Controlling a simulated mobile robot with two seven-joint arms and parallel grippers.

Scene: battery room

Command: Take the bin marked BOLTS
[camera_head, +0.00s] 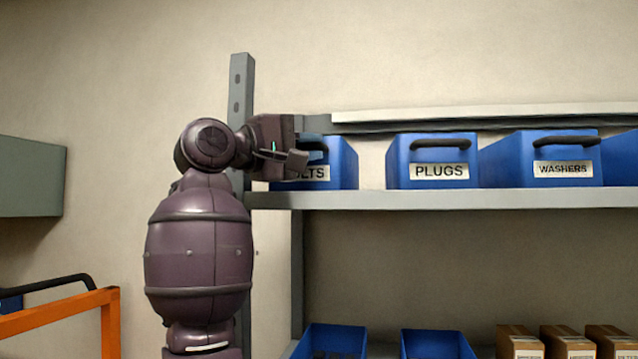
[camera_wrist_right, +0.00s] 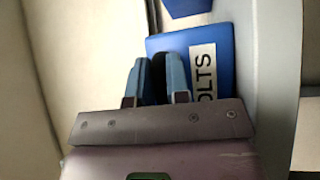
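The blue bin (camera_head: 343,168) stands on the upper shelf at its left end; its label shows only "LTS", with the rest hidden by my right gripper. In the right wrist view the blue bin (camera_wrist_right: 219,41) lies just beyond the fingers, its label reading "OLTS". My right gripper (camera_head: 305,152) is at the bin's front, by its handle. In the wrist view the fingers of my right gripper (camera_wrist_right: 156,82) stand apart, with a dark piece, apparently the handle, between them. Whether they touch it is unclear. My left gripper is not in view.
The PLUGS bin (camera_head: 405,175) and WASHERS bin (camera_head: 510,165) stand to the right on the shelf (camera_head: 450,199). A grey upright (camera_head: 240,85) rises at the left end. Blue bins (camera_head: 335,335) and cardboard boxes (camera_head: 520,345) are below. An orange frame (camera_head: 60,312) stands lower left.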

